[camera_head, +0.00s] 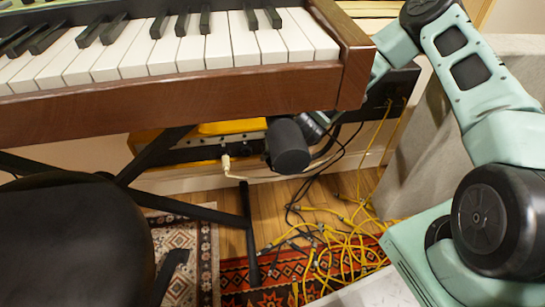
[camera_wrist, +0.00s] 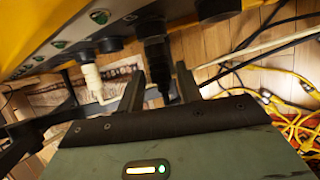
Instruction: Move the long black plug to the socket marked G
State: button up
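In the wrist view a long black plug (camera_wrist: 154,50) sits in the panel of a yellow amplifier (camera_wrist: 35,28), with its lower end pointing toward my gripper (camera_wrist: 159,69). My gripper is open, with one finger on each side of the plug's lower part and gaps showing beside it. A white plug (camera_wrist: 92,78) sits in the panel to the left. Green-ringed sockets (camera_wrist: 59,44) show further left. I cannot read a G marking. In the head view the amplifier (camera_head: 231,127) is under the keyboard, and my wrist hides the black plug and gripper.
A wooden keyboard (camera_head: 200,90) overhangs the amplifier, with dark stand legs (camera_head: 150,157) in front. A black stool (camera_head: 70,240) is at lower left. Yellow and black cables (camera_head: 330,240) lie tangled on the floor. A short black knob or plug (camera_wrist: 213,9) is right of the long plug.

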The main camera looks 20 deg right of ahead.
jog(key=shift+o, duration=0.7)
jog(key=shift+s+d+r, duration=0.1)
jog(key=shift+r, duration=0.25)
jog(key=p+v, duration=0.8)
jog(key=v, duration=0.8)
jog(key=shift+s+d+r, duration=0.15)
jog(key=shift+s+r, duration=0.05)
jog(key=shift+s, duration=0.1)
